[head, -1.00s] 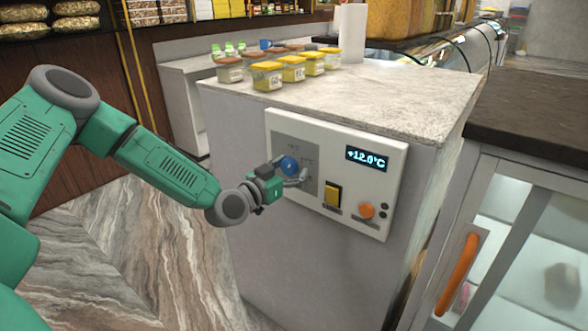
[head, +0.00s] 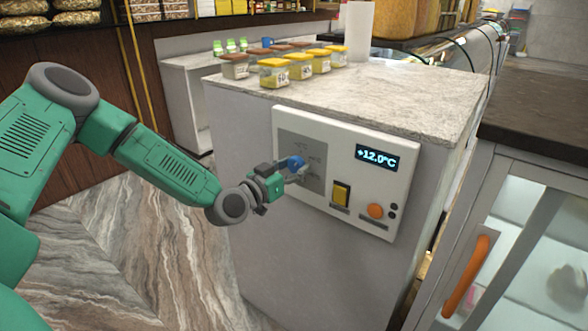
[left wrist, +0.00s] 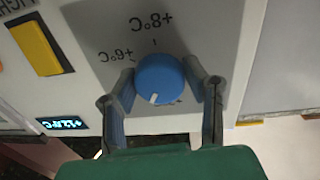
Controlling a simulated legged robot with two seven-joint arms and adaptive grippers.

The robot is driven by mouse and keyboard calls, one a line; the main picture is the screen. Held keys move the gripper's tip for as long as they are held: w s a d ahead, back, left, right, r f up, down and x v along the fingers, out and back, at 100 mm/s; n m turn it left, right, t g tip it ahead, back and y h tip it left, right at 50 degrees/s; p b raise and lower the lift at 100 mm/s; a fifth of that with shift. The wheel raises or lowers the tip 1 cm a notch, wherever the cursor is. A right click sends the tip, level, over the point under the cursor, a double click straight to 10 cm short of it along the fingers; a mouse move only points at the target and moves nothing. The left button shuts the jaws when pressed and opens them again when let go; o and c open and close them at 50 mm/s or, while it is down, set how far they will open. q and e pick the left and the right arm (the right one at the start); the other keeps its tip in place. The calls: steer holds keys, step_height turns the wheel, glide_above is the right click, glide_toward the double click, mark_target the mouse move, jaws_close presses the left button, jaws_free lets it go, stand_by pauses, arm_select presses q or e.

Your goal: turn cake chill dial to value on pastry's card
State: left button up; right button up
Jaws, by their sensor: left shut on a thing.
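The round blue dial (head: 296,163) sits on a white control panel (head: 336,147) on the front of the counter. In the left wrist view the dial (left wrist: 160,79) is between the fingers of my left gripper (head: 288,172), which is shut on it. Its white mark points down and slightly left in that view, away from the upside-down +6°C and +8°C labels. Other scale labels are hidden or too small to read. The display (head: 377,158) reads +12.0°C. I cannot make out a pastry card. My right gripper is not in view.
A yellow switch (head: 341,194) and an orange knob (head: 375,210) are right of the dial. Several lidded jars (head: 273,73) stand on the counter top (head: 390,100). A glass-doored cabinet with an orange handle (head: 465,277) stands at the right.

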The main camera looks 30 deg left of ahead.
arm_select(q)
steer(key=shift+f+n+b, duration=0.3)
steer(key=shift+n+b, duration=0.5)
steer(key=shift+n, duration=0.4)
steer(key=n+b, duration=0.1)
steer(key=n, duration=0.2)
steer(key=shift+f+b, duration=0.1)
steer(key=shift+b, duration=0.25)
steer(key=n+b, duration=0.1)
steer(key=n, duration=0.1)
steer(key=shift+n+b, duration=0.3)
steer(key=shift+n+y+b, duration=0.3)
steer(key=shift+n+b, duration=0.3)
steer(key=shift+n, duration=0.4)
steer(key=shift+r+n+t+b, duration=0.2)
steer(key=shift+n+t+b, duration=0.1)
steer(key=shift+n, duration=0.3)
steer(key=o, duration=1.1)
steer(key=shift+o, duration=0.2)
steer(key=shift+a, duration=0.15)
